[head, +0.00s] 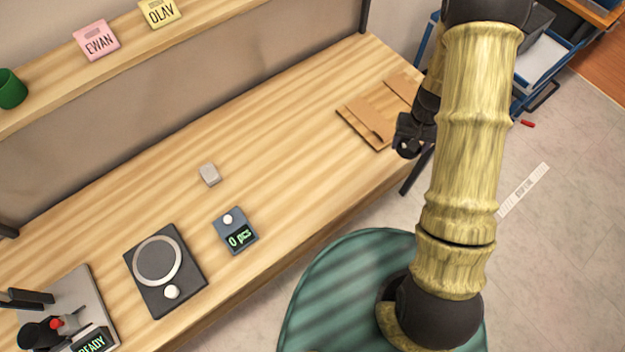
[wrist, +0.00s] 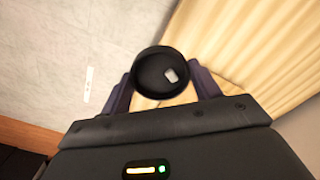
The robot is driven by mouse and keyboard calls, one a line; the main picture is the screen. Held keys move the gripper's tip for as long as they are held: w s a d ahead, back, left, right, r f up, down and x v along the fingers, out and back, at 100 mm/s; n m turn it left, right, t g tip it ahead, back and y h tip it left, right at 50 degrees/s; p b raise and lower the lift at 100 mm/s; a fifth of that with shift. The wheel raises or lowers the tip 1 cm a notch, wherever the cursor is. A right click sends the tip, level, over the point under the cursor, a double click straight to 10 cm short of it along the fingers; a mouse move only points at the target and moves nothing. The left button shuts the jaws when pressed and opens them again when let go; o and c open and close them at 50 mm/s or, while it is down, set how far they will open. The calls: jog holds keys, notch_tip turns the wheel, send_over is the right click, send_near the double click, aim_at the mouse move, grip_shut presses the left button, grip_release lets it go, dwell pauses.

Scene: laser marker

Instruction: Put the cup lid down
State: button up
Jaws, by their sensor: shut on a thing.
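The cup lid (wrist: 150,84) is a round black piece with a raised rim, in the middle of the wrist view. A small pale patch shows inside its rim; I cannot tell what it is. My gripper (wrist: 165,85) is shut on the lid, with one finger on each side of it. In the head view my gripper (head: 408,136) is a dark shape near the right end of the wooden workbench (head: 290,130), by its front edge. The lid cannot be told apart from the gripper there.
Brown flat boards (head: 362,125) lie beside my gripper. A grey block (head: 209,174), a counter reading 0 pcs (head: 236,238), a dark device with a ring (head: 183,255) and a READY machine (head: 75,290) stand farther left. The bench middle is clear. A blue cart (head: 548,75) stands behind right.

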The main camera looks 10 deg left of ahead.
jog(key=s+a+f+m+b, duration=0.1)
jog(key=a+f+b, duration=0.15)
jog(key=a, duration=0.55)
jog(key=s+a+f+m+b, duration=0.1)
jog(key=s+a+f+b, duration=0.1)
jog(key=a+b, duration=0.35)
jog(key=m+b, duration=0.2)
jog(key=b, duration=0.1)
send_over(312, 182)
jog(key=f, duration=0.1)
jog(key=shift+f+n, duration=0.1)
jog(key=shift+n, duration=0.2)
jog(key=shift+w+f, duration=0.1)
jog(key=shift+f, duration=3.05)
jog(key=shift+f+p, duration=0.35)
jog(key=shift+f, duration=1.5)
jog(key=shift+f, duration=0.1)
